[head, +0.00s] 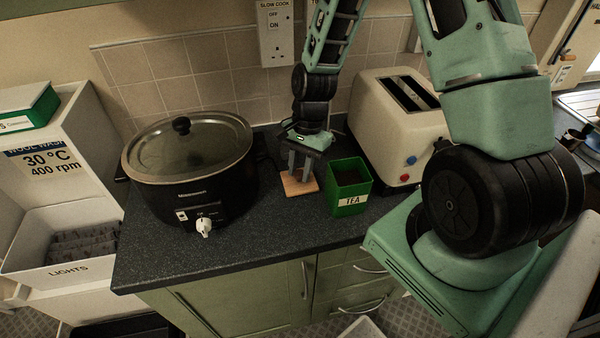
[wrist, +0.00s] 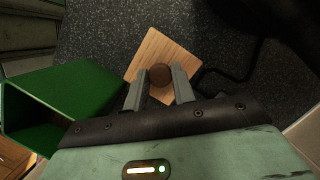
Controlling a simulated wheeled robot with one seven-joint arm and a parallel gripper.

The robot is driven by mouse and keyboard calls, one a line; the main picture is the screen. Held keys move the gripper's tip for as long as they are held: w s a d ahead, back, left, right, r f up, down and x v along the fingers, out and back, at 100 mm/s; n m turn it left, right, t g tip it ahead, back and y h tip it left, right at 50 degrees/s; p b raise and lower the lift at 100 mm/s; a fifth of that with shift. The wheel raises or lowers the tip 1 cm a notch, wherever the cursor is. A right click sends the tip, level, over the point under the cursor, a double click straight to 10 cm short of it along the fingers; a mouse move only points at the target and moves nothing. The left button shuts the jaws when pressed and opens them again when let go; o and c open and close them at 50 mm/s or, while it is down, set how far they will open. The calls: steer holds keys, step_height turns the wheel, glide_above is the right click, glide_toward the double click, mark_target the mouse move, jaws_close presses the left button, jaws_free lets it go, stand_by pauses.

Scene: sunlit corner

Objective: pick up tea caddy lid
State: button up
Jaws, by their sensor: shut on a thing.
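The tea caddy lid (wrist: 165,52) is a square light-wood plate with a round brown knob (wrist: 160,74) at its middle. In the head view the lid (head: 299,187) is at the worktop, left of the caddy; I cannot tell whether it rests on the surface or is slightly raised. My gripper (head: 302,172) points down over it, and in the wrist view my gripper (wrist: 160,78) is shut on the knob, one finger on each side. The green tea caddy (head: 350,190) stands open with a "TEA" label on its front. It also shows in the wrist view (wrist: 75,95).
A black slow cooker (head: 190,170) with a glass lid stands left on the dark worktop (head: 250,235). A cream toaster (head: 385,125) stands behind and right of the caddy. A dark cord (wrist: 235,78) runs near the lid. The worktop's front strip is clear.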

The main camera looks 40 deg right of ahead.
step_height(320, 180, up, 2)
steer(key=shift+r+b, duration=0.1)
steer(key=shift+b, duration=0.25)
steer(key=s+a+b, duration=0.2)
steer(key=s+a, duration=0.1)
steer(key=a, duration=0.1)
steer(key=s+a+b, duration=0.2)
steer(key=s+a, duration=0.1)
steer(key=s+a+f+b, duration=0.1)
steer(key=s+a, duration=0.3)
steer(key=shift+a+b, duration=0.35)
steer(key=shift+b, duration=0.05)
steer(key=b, duration=0.2)
steer(key=shift+w+a+b, duration=0.1)
steer(key=shift+a+b, duration=0.1)
steer(key=shift+b, duration=0.1)
steer(key=shift+s+a+r+b, duration=0.1)
steer(key=shift+s+a+b, duration=0.15)
steer(key=shift+b, duration=0.9)
steer(key=b, duration=0.2)
steer(key=s+a+b, duration=0.1)
steer(key=shift+s+r+b, duration=0.1)
steer(key=shift+r+b, duration=0.15)
steer(key=shift+b, duration=0.1)
